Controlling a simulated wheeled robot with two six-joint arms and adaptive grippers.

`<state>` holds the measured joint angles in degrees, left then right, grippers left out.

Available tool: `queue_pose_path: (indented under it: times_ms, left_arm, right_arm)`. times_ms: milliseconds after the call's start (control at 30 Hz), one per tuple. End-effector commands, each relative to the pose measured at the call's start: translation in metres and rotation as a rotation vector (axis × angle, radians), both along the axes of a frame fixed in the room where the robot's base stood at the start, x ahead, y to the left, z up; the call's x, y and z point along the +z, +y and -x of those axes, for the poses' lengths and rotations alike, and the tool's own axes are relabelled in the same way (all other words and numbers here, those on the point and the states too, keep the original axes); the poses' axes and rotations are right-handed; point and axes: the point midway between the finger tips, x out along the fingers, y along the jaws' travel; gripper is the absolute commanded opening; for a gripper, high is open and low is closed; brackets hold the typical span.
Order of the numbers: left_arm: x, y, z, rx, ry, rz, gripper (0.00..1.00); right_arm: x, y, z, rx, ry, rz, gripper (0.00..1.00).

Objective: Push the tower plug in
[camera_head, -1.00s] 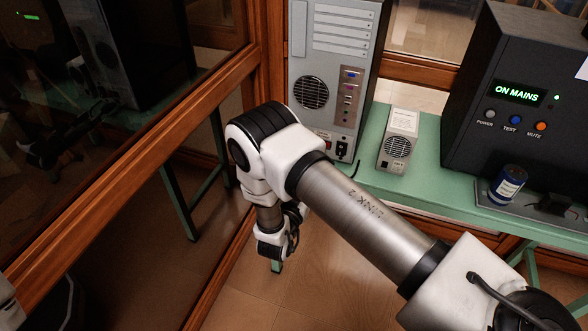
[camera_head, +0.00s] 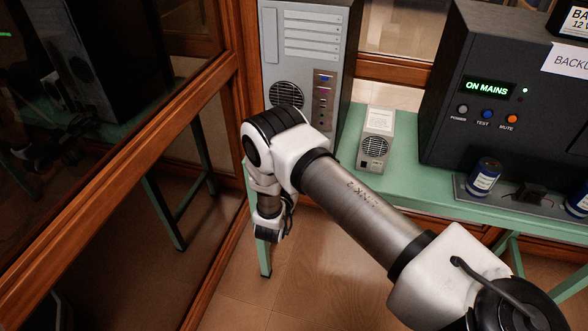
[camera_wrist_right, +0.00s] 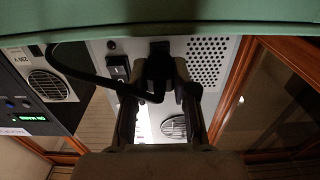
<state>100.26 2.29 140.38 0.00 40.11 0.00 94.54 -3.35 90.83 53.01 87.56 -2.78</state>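The grey tower (camera_head: 338,65) stands at the left end of the green table, its back panel facing me. In the head view my right forearm hides the lower part of that panel, where the plug is. In the right wrist view, upside down, the black tower plug (camera_wrist_right: 159,62) is at the panel's inlet beside a rocker switch, with its cable looping left. How deep it sits cannot be told. My right gripper (camera_wrist_right: 158,92) has its fingers apart, one each side of the plug and cable; contact is unclear. My left gripper is not in view.
A small grey box with a fan (camera_head: 376,145) stands beside the tower. A black unit reading ON MAINS (camera_head: 488,88) is further right, with blue cans (camera_head: 484,177) before it. The table edge (camera_wrist_right: 240,30) lies close to the gripper. A wood-framed glass wall (camera_head: 130,120) is on the left.

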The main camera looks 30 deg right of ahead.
Motion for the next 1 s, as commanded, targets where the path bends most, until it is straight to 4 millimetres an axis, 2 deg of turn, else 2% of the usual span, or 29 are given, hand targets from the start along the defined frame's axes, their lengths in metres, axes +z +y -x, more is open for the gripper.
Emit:
queue_pose_path:
  times_ms: [167,400,667,700,767,1000]
  left_arm:
    - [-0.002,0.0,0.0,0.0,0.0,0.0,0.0]
    - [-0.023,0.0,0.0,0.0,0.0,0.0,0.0]
    - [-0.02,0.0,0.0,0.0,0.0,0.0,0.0]
    - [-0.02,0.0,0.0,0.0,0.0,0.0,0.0]
    - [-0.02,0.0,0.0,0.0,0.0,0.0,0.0]
    - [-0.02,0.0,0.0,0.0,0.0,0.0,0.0]
  right_arm:
    - [-0.001,-0.001,-0.001,0.002,0.0,0.0,0.0]
    - [-0.003,-0.024,-0.02,0.0,-0.003,0.0,0.0]
    - [0.002,-0.026,-0.023,0.001,-0.002,0.001,0.0]
    - [0.002,-0.026,-0.023,0.001,-0.003,0.002,0.34]
    - [0.002,-0.025,-0.023,0.001,-0.003,0.001,0.52]
    - [0.001,-0.025,-0.022,0.002,-0.001,0.001,0.52]
